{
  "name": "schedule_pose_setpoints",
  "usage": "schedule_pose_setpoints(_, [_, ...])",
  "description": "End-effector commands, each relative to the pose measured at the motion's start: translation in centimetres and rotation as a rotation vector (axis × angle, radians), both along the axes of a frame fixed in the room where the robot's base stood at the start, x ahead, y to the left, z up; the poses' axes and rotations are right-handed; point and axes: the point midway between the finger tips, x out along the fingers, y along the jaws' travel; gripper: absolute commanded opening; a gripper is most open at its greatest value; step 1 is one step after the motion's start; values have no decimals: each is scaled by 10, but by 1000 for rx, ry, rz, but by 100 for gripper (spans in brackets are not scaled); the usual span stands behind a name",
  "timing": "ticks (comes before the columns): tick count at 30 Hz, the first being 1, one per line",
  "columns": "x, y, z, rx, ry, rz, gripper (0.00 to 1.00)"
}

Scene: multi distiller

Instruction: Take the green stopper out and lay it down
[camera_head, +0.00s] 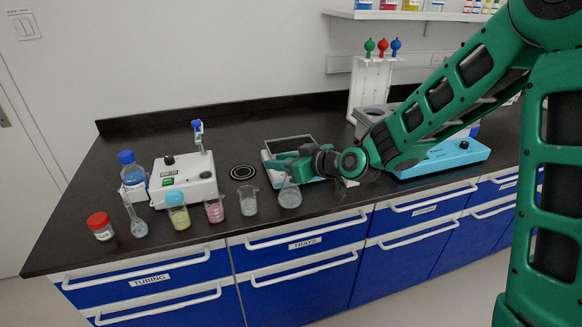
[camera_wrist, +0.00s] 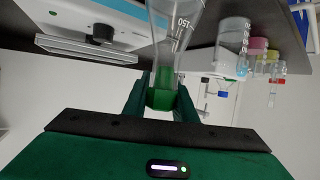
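The green stopper (camera_wrist: 161,98) shows between the two fingers of my gripper (camera_wrist: 162,96) in the wrist view, with no clear gap on either side. It sits at the mouth of a clear conical flask (camera_wrist: 176,20), which appears upside down in that view. In the head view the flask (camera_head: 290,196) stands upright near the front edge of the bench, and my gripper (camera_head: 289,168) is right at its top. The gripper hides the stopper in the head view. I cannot tell whether the stopper has risen in the neck.
A grey-topped balance (camera_head: 276,148) is behind the flask.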

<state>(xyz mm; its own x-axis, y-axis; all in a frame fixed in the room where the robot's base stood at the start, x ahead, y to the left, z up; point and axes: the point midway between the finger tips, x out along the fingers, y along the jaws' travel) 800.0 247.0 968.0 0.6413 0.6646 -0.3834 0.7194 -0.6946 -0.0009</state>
Motion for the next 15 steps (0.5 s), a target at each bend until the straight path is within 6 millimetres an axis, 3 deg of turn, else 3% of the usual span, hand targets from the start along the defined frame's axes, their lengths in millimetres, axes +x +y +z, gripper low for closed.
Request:
schedule_pose_setpoints(1, [0,0,0,0,0,0,12])
schedule_pose_setpoints(3, [0,0,0,0,0,0,2])
schedule_pose_setpoints(15, [0,0,5,0,-3,0,2])
